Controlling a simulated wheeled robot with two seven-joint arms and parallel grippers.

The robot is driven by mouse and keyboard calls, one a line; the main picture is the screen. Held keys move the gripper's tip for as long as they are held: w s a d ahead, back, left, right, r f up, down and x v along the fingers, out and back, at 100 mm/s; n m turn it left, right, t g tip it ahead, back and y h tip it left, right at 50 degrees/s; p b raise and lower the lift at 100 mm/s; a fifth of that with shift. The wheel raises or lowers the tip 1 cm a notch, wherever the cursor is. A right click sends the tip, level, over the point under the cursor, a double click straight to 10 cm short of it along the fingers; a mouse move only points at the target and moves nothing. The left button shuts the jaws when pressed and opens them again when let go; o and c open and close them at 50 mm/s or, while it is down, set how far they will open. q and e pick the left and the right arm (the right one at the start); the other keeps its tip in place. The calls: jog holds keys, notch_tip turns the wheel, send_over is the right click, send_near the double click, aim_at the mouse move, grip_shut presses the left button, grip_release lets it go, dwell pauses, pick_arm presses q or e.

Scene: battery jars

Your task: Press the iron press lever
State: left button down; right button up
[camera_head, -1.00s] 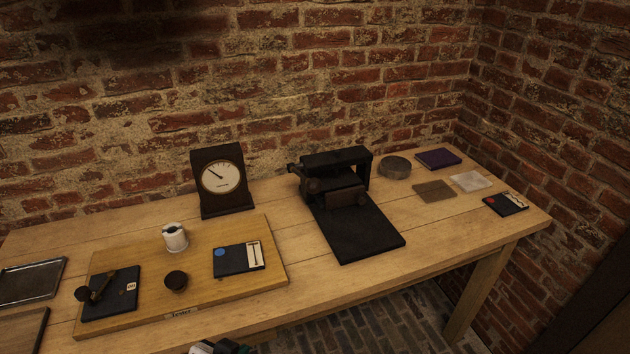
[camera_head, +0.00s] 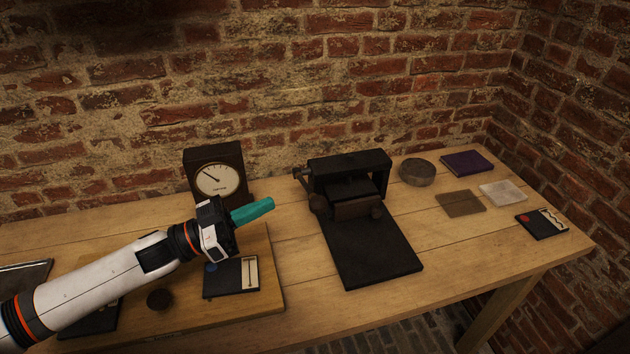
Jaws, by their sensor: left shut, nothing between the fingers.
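The black iron press (camera_head: 348,184) stands on the table, its dark flat base plate (camera_head: 372,245) reaching toward the front. A small knobbed part (camera_head: 301,173), perhaps the lever, sticks out at its upper left side. My left gripper (camera_head: 253,211) is in front of the dial gauge, left of the press. Its teal fingers are closed together, hold nothing and point right toward the press, with a gap between. My right gripper is not in view.
The dial gauge (camera_head: 217,179) stands behind my left gripper. A wooden board (camera_head: 268,296) with a dark card (camera_head: 231,278) lies below my arm. A round tin (camera_head: 417,172), a purple book (camera_head: 467,162) and flat sheets lie right of the press.

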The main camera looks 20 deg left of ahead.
pick_arm(q)
jog(key=shift+a+r+m+g+h, duration=0.2)
jog(key=shift+r+m+g+h, duration=0.55)
jog(key=shift+r, duration=0.2)
jog(key=r+p+x, duration=0.1)
jog(key=p+x, duration=0.2)
jog(key=x, duration=0.7)
notch_tip(320, 180, down, 5)
jog(key=shift+s+a, duration=0.1)
jog(key=shift+a, duration=0.05)
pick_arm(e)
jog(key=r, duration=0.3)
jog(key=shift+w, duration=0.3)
